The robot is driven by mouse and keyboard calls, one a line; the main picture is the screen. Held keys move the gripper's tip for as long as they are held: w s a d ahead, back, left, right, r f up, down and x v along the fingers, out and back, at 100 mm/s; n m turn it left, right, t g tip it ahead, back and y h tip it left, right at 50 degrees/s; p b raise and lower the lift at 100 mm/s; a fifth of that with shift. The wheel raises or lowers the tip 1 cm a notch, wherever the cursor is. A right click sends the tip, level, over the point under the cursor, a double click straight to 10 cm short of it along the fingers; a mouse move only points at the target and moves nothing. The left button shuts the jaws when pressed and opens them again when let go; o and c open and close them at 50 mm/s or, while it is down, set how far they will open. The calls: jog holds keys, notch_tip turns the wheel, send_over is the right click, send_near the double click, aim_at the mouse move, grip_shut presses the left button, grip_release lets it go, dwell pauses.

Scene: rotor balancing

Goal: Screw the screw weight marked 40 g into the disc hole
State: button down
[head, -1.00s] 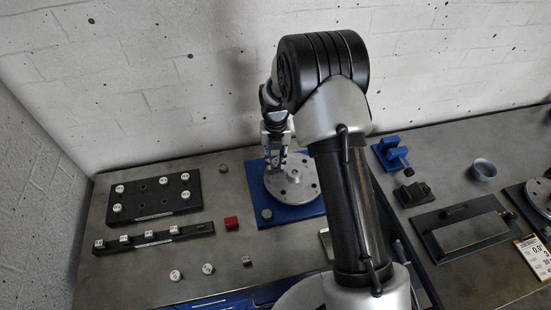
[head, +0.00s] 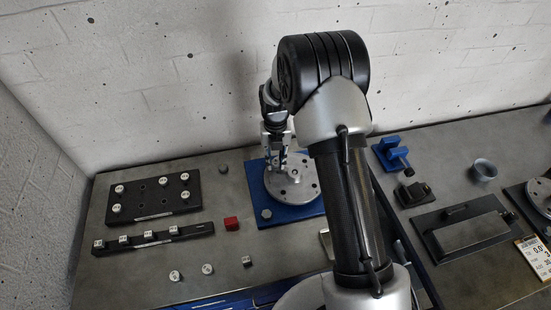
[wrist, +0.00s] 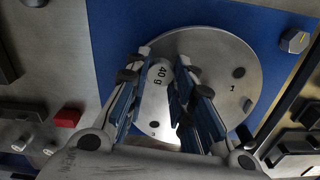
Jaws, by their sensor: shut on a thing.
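The disc has several holes and a printed 1, and sits on a blue base plate (wrist: 115,25). In the head view my gripper (head: 275,160) is over the left part of the disc (head: 300,185). The weight's lower end and the hole under it are hidden, so I cannot tell how deep it sits.
A black block (head: 153,210) with several white-topped weights and a black rail (head: 150,239) stand at left. A red block (head: 231,223) lies left of the blue plate. A bolt head (wrist: 293,41) stands on the plate's corner. Fixtures and a ring (head: 483,170) are at right.

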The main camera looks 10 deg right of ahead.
jog(key=shift+f, duration=0.3)
dwell(0.5)
jog(key=m+b, duration=0.1)
jog(key=m, duration=1)
jog(key=shift+f, duration=0.1)
jog(key=m, duration=0.2)
jog(key=shift+m, duration=0.4)
jog(key=m, duration=0.4)
jog(key=shift+m, duration=0.3)
